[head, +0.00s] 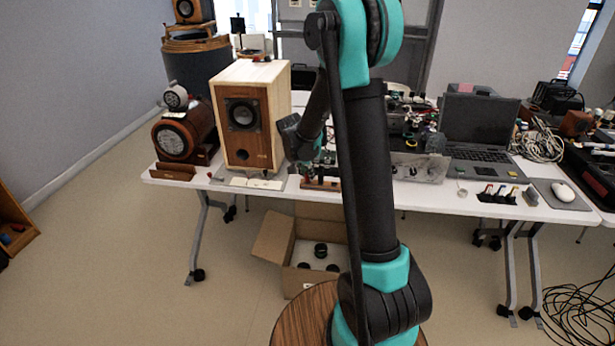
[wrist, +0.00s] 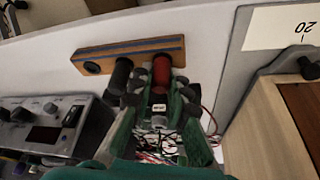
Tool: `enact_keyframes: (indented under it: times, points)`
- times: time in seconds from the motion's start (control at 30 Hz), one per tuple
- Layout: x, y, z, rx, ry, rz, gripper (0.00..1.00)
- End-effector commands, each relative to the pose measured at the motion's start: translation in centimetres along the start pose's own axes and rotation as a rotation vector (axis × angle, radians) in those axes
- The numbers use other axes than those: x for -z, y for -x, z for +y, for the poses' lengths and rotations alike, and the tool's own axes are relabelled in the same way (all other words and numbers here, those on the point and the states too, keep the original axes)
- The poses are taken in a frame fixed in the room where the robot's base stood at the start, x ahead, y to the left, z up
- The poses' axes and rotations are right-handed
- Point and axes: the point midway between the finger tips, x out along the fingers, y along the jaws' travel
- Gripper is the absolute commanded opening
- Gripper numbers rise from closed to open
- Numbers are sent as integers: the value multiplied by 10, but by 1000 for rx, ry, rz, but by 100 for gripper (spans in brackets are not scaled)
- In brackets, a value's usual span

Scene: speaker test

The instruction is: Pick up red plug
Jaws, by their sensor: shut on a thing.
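The red plug (wrist: 162,70) shows in the wrist view between my gripper's fingertips, at the wooden strip (wrist: 97,66). A black plug (wrist: 122,72) stands just left of it, close to the left finger. My gripper (wrist: 159,97) is shut on the red plug; its green fingers with dark tips come from below in the picture. In the head view my gripper (head: 318,163) is low over the table's front edge, by the wooden strip (head: 320,185). The red plug is too small to make out clearly there. Whether it is clear of the strip I cannot tell.
A wooden speaker (head: 265,135) stands left of my gripper, close by. A metal instrument with knobs (wrist: 45,128) is at left in the wrist view, with loose wires below the fingers. A laptop (head: 478,125) and a mouse (head: 563,191) are right. An open carton (head: 275,240) is under the table.

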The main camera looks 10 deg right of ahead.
Motion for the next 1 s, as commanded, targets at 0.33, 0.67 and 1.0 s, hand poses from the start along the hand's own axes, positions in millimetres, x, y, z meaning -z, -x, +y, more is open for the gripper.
enact_keyframes:
  times: [0.33, 0.67, 1.0]
  points:
    - [12, 29, 0, 0, 0, 0, 0]
    - [45, 111, 1, 0, 0, 0, 0]
    - [71, 171, 0, 0, 0, 0, 0]
